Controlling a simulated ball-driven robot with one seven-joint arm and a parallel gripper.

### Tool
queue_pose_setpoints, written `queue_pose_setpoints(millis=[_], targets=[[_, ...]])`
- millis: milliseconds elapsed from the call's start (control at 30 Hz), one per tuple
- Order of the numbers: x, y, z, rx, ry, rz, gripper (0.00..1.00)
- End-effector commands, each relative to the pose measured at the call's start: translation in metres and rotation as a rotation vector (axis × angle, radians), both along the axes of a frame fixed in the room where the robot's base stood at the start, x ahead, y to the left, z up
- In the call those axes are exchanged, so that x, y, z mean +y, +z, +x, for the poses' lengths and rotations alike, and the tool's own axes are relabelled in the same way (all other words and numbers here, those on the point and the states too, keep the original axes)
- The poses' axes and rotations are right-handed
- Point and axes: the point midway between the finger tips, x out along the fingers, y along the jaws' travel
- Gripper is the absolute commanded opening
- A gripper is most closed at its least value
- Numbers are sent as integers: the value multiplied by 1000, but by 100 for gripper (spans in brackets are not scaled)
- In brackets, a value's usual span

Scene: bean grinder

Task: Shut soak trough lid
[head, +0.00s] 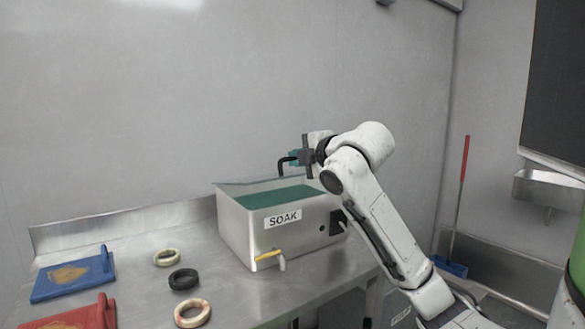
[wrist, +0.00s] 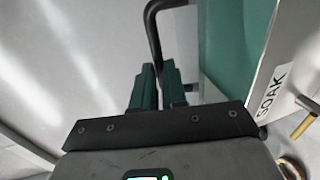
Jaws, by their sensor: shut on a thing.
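The soak trough (head: 243,236) is a steel box labelled SOAK on the metal counter, with teal showing inside its open top. A pale, see-through strip along its back rim looks like the lid (head: 240,184); its exact angle is hard to tell. A bent black handle (head: 282,166) stands above the trough's back part, and it also shows in the wrist view (wrist: 152,32). My gripper (head: 293,158) is shut on this handle, its teal fingers (wrist: 158,80) on either side of the bar. The join between handle and lid is unclear.
A yellow-handled tap (head: 268,256) sticks out from the trough's front. Rings, including a black one (head: 183,279), a blue board (head: 73,276) and a red board (head: 75,316) lie to the left. A wall stands close behind. A red-handled broom (head: 462,190) leans at right.

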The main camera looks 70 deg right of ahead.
Motion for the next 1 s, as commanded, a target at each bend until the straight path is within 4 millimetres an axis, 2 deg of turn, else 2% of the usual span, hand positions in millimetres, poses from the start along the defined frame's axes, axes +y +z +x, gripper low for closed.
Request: queue_pose_setpoints(millis=[33, 400, 1000], targets=[[2, -18, -2, -26, 3, -14, 0], [9, -48, -10, -158, 5, -105, 0], [11, -58, -12, -207, 5, -138, 0]])
